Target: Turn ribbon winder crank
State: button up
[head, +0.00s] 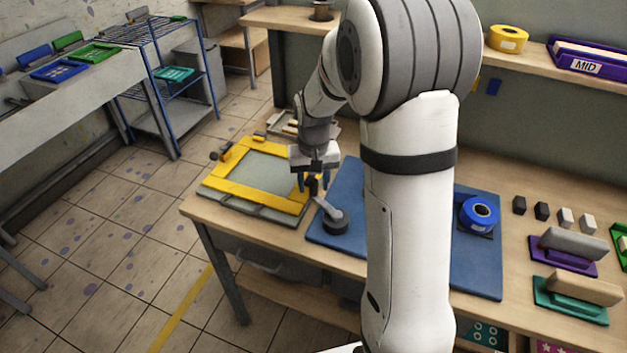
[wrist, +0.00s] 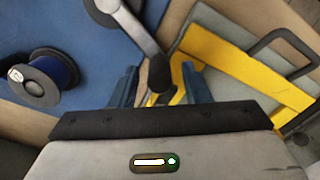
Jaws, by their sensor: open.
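The ribbon winder's crank is a light grey arm (head: 328,208) on a dark round hub (head: 335,224), at the left part of a blue mat. In the wrist view, the crank arm (wrist: 138,35) runs down from the top to a dark handle knob (wrist: 158,74). My gripper (head: 311,184) is over the crank's handle end. Its blue fingers are open in the wrist view (wrist: 158,88), one on each side of the knob, with gaps between. A spool with blue ribbon (wrist: 45,78) lies at left there. My arm hides the middle of the mat in the head view.
A yellow frame (head: 232,190) lies just left of the crank on the wooden table. The blue mat (head: 345,185) has a blue roll (head: 480,213) at its right. Small blocks and a purple-based tool (head: 565,258) stand farther right.

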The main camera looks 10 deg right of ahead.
jog(key=shift+c, duration=0.4)
grip_shut()
jog(key=shift+d, duration=0.1)
